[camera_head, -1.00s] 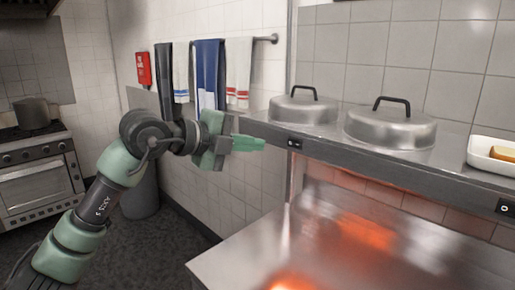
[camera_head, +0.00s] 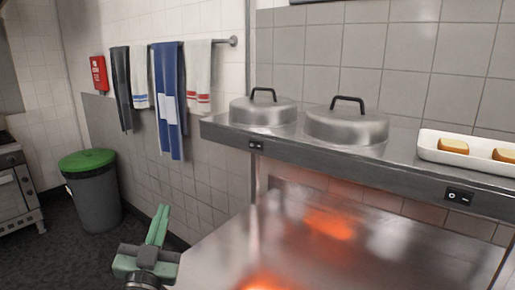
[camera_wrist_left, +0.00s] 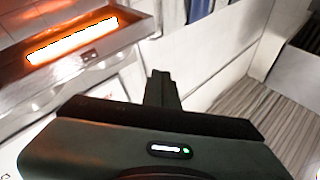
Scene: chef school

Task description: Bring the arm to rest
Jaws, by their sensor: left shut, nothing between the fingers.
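My left gripper (camera_head: 158,226) is at the bottom of the head view, left of the steel counter's front corner. Its green fingers are together, with nothing between them, and point up and away. Most of the left arm is below the picture. In the left wrist view the dark fingers (camera_wrist_left: 161,90) are close together and empty, in front of a pale wall. My right gripper is not in either view.
The steel counter (camera_head: 330,245) glows orange under a shelf (camera_head: 320,150). Two domed lids (camera_head: 263,110) and a white tray (camera_head: 440,158) with bread stand on the shelf. Towels (camera_head: 170,95) hang on the wall. A green-lidded bin (camera_head: 95,200) stands at left.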

